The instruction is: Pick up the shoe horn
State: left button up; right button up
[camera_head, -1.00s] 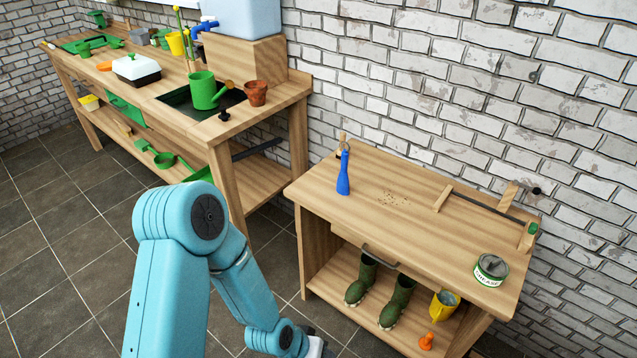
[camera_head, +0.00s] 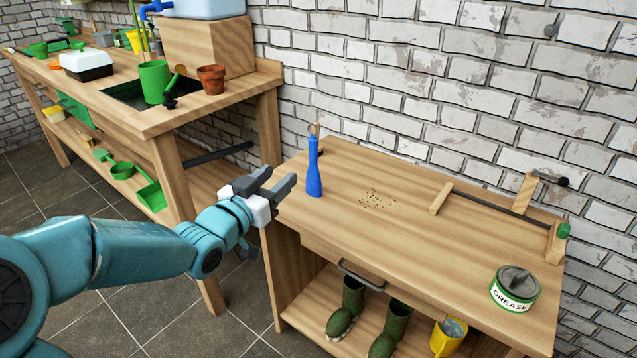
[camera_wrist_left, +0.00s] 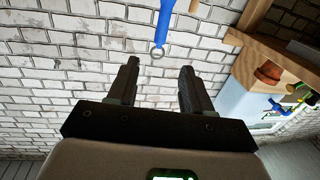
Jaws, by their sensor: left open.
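The blue shoe horn (camera_head: 314,172) is at the left end of the low wooden bench, upright in the head view, with a metal ring at its narrow top. A wooden peg stands close behind it; I cannot tell whether the ring hangs on it. My left gripper (camera_head: 278,181) is open and empty, just left of the shoe horn and apart from it, near the bench's left edge. In the left wrist view the shoe horn (camera_wrist_left: 164,22) and its ring appear beyond the gap between the open fingers (camera_wrist_left: 160,68). My right gripper is out of view.
The bench top (camera_head: 370,230) is mostly clear, with crumbs, a rail at the back right and a grease tin (camera_head: 515,288). Green boots (camera_head: 347,308) and a yellow bucket (camera_head: 448,336) are below. A taller workbench (camera_head: 215,112) stands left; a brick wall is behind.

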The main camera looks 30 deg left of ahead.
pick_arm(q)
send_near(311, 146)
jog(key=w, duration=1.1)
jog(key=shift+a+b, duration=0.3)
grip_shut()
